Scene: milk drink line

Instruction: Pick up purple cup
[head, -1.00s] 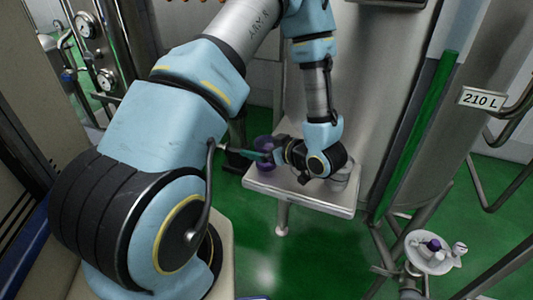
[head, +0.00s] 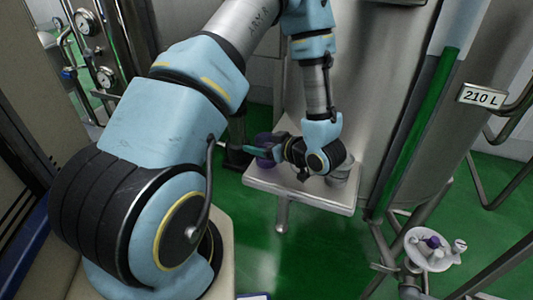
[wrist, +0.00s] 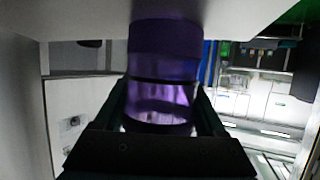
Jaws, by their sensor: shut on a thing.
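The pale surface at the top of the wrist view meets the cup's end. I cannot tell whether a gap lies between the cup and the table.
A grey metal container (head: 341,172) stands on the table behind my wrist. A white dish (head: 432,257) with small purple and white items is at lower right. A large steel tank (head: 375,80) rises behind the table. Green floor (head: 310,255) is open in front.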

